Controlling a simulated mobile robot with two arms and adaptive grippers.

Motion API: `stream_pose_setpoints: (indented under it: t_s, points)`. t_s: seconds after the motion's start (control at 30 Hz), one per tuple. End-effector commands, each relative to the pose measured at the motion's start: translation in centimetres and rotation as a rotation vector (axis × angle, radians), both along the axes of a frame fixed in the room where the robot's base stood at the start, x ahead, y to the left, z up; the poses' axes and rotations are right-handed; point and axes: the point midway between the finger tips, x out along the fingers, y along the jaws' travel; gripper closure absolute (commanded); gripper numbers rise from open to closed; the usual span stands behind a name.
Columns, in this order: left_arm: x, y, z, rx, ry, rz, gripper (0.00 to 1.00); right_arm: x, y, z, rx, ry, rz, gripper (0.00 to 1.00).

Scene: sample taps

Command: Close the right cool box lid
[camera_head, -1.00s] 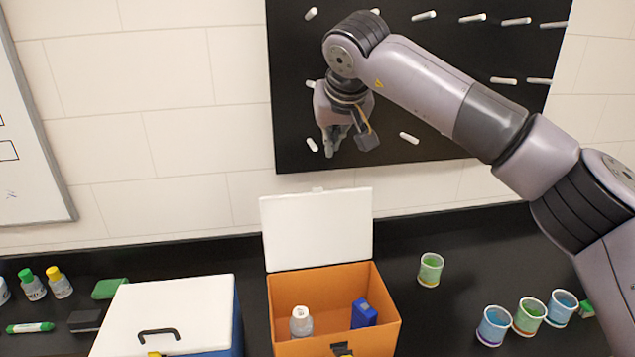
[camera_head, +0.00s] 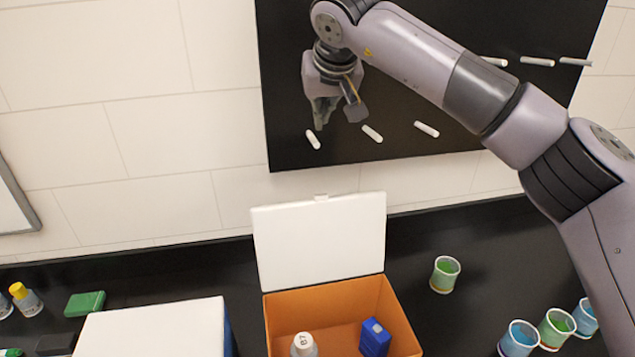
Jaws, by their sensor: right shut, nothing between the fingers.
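The right cool box (camera_head: 401,322) is orange and stands on the black counter, its front cut off by the lower picture edge. Its white lid (camera_head: 320,242) stands open, upright at the back of the box. Inside are a bottle with a white cap (camera_head: 304,344) and a blue block-like item (camera_head: 375,338). My right gripper (camera_head: 320,118) is shut and empty, high above the lid in front of the black pegboard, pointing down. It does not touch the lid. My left gripper is not in view.
Left of the orange box is a blue box with its white lid (camera_head: 155,330) shut. A green-filled cup (camera_head: 445,274) stands to the right, with several cups (camera_head: 520,338) at the lower right. A green sponge-like block (camera_head: 85,304) lies at the left. Pegs (camera_head: 427,129) stick out of the pegboard (camera_head: 430,95).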

Motion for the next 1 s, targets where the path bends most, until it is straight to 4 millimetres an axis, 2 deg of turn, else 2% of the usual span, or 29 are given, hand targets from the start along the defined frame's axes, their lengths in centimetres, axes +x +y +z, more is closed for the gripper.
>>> stream_pose_setpoints:
  t_s: [0.03, 0.33, 0.73, 0.87, 1.0]
  points:
    - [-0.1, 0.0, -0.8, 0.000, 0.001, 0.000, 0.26, 0.0, 0.0, -0.9, -0.001, 0.002, -0.001, 1.00]
    - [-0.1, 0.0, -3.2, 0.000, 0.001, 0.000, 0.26, 0.0, 0.0, -3.3, 0.000, 0.002, 0.000, 1.00]
    - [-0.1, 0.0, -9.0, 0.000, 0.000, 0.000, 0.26, 0.0, 0.0, -9.1, -0.001, 0.002, -0.001, 1.00]
    - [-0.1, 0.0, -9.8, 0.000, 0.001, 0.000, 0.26, 0.0, 0.0, -9.9, 0.000, 0.001, 0.000, 1.00]
    - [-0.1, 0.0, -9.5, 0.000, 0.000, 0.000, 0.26, 0.3, 0.0, -10.3, -0.001, 0.004, -0.001, 1.00]
